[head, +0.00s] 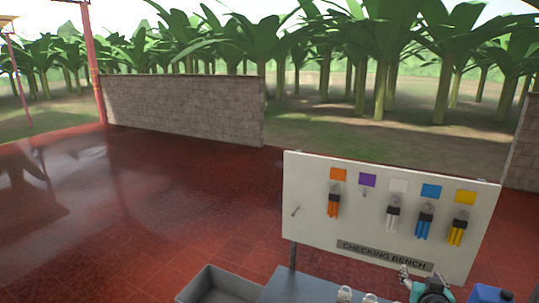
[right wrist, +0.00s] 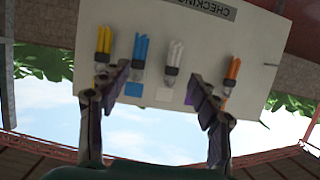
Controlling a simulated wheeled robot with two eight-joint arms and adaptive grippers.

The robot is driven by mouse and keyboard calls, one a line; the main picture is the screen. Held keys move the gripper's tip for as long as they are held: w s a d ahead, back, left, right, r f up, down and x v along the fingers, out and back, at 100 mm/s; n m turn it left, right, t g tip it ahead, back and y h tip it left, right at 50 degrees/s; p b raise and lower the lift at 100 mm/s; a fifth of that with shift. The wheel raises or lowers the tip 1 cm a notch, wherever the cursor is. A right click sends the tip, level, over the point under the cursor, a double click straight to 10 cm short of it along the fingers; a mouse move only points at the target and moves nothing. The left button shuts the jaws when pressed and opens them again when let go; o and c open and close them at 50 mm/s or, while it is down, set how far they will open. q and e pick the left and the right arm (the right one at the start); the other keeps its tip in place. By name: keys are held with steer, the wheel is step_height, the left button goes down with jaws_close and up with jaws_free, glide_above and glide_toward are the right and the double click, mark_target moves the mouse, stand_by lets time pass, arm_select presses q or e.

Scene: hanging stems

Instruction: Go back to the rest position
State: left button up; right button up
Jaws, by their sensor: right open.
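My right gripper (head: 408,276) shows at the bottom right of the head view, in front of the board's lower edge. In the right wrist view my right gripper (right wrist: 162,84) is open, its two dark fingers wide apart with nothing between them. The white board (head: 315,215) appears upside down beyond them. On it hang an orange bundle (head: 333,206), a white bundle (head: 392,218), a blue bundle (head: 425,222) and a yellow bundle (head: 457,231), each under its colour square. No bundle hangs under the purple square (head: 367,180). My left gripper is not in view.
A grey bench (head: 300,288) stands below the board, with two small white items (head: 345,294) at its front. A grey crate (head: 205,284) is left of it, and a blue object (head: 486,294) lies at the bottom right. The red floor to the left is clear up to a block wall (head: 185,108).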

steer(key=s+a+f+n+g+y+b, duration=0.15)
steer(key=s+a+f+b, duration=0.25)
steer(key=a+f+b, duration=0.4)
steer(key=s+a+f+n+g+y+b, duration=0.1)
steer(key=s+a+f+n+y+b, duration=0.15)
steer(key=a+f+b, duration=0.55)
steer(key=s+a+f+g+y+b, duration=0.1)
steer(key=s+a+f+b, duration=0.2)
steer(key=s+a+f, duration=0.2)
steer(key=s+a+f+n+g+y+b, duration=0.1)
steer(key=s+a+f, duration=0.4)
steer(key=f, duration=0.6)
steer(key=shift+s+a+g+b, duration=0.15)
steer(key=shift+s+g+b, duration=0.5)
steer(key=shift+s+b, duration=0.45)
steer(key=shift+w, duration=0.15)
